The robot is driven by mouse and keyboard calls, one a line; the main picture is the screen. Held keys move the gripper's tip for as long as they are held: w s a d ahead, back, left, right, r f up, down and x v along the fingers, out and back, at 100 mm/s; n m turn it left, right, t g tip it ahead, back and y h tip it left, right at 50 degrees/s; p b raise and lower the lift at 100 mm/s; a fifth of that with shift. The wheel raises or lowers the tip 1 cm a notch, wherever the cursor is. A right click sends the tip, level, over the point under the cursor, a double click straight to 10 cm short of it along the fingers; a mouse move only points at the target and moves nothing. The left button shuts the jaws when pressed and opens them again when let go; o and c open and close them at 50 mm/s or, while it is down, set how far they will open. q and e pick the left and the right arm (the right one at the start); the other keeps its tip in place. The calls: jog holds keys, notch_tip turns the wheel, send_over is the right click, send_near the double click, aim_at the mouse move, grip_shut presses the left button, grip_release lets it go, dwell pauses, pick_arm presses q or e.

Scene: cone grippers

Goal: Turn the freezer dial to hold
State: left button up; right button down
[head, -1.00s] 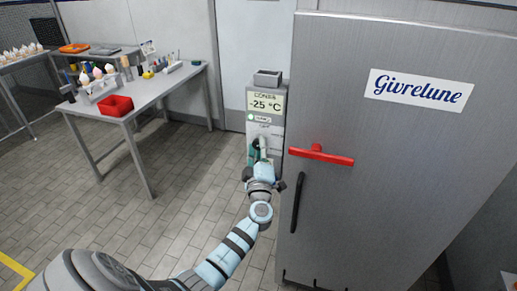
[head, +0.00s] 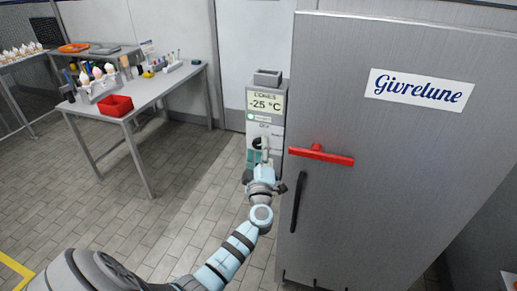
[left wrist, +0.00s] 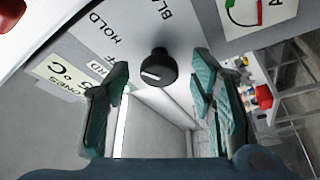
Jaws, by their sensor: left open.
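The freezer's control box (head: 267,110) stands left of the big grey door and its display reads CONES, -25 °C. Its black dial (left wrist: 157,68) shows in the left wrist view, with a white mark on its face pointing to the left of that picture. The word HOLD (left wrist: 102,38) is printed up and left of the dial, with BLA, cut off, above it. My left gripper (left wrist: 162,92) is open, its teal fingers on either side of the dial with gaps between, not closed on it. In the head view the gripper (head: 258,158) partly hides the box's lower front.
The freezer door (head: 400,180) has a red handle (head: 320,155) and a black bar (head: 299,202) close right of my arm. A work table (head: 150,92) with a red bin (head: 115,106) stands to the left. The floor between is clear.

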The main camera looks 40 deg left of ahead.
pick_arm(q)
jog(key=v, duration=1.1)
jog(key=shift+a, duration=0.1)
jog(key=w+d+f+m+t+h, duration=0.1)
jog(key=d+f+m+h, duration=0.45)
jog(key=f, duration=0.25)
jog(key=w+d+f+m+h, duration=0.1)
jog(key=d+f+m+h, duration=0.3)
jog(key=f+m, duration=0.3)
jog(key=s+d+f+m+g+h+b, duration=0.1)
jog(key=s+f+m+g+h, duration=0.2)
jog(key=f, duration=0.6)
jog(key=s+d+f+g+b, duration=0.15)
jog(key=s+f, duration=0.35)
jog(key=f, duration=0.5)
jog(key=s+a+f+m+g+b, duration=0.1)
jog(key=s+f+g, duration=0.2)
jog(key=s+f, duration=0.4)
jog(key=s+a+f+m+g+b, duration=0.1)
jog(key=s+f+g, duration=0.3)
jog(key=s, duration=1.2)
jog(key=s+a+f+m+g+b, duration=0.1)
jog(key=s+a+f+m+g, duration=0.1)
jog(key=s+f, duration=0.7)
jog(key=s+m+g, duration=0.1)
jog(key=s+g, duration=0.1)
jog(key=s, duration=0.1)
jog(key=shift+s+a+f, duration=0.2)
jog(key=shift+a+f, duration=0.15)
jog(key=shift+f, duration=0.05)
